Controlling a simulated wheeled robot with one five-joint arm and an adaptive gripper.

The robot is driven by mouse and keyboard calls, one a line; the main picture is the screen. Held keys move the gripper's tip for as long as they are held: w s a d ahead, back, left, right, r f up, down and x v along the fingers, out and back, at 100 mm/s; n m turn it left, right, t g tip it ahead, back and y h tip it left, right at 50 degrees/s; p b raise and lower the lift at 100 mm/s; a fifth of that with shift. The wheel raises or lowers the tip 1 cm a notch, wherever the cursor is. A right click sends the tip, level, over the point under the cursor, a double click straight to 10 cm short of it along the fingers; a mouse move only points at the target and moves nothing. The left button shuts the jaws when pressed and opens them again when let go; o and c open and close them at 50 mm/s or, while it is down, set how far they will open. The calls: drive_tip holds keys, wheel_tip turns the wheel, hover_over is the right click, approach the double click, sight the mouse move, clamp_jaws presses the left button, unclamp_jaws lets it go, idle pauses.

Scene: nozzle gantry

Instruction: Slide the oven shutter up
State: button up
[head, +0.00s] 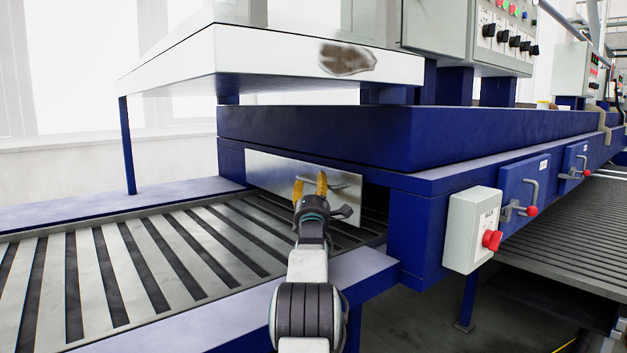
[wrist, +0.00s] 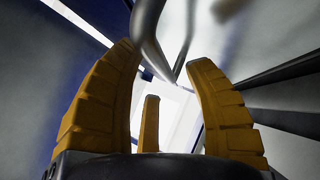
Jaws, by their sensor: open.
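The oven shutter (head: 270,174) is a flat grey metal plate across the opening of the blue oven, above the slatted conveyor. A thin bar handle (head: 342,184) on its face shows just right of my fingers. My gripper (head: 310,186) is in front of the shutter, at the handle, with its yellow fingers apart. In the wrist view, the fingers of my gripper (wrist: 170,85) stand open, and the curved grey handle (wrist: 150,40) runs in between and beyond their tips. I cannot tell whether any finger touches the handle.
The slatted conveyor (head: 120,270) extends left below the shutter. A blue oven frame (head: 415,235) stands right of the opening, with a grey box bearing a red button (head: 470,228). A white hood (head: 270,55) overhangs above. Blue side doors (head: 525,187) line the right.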

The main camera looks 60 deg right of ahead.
drive_tip(key=shift+p+x, duration=0.4)
drive_tip(key=shift+x, duration=0.7)
clamp_jaws()
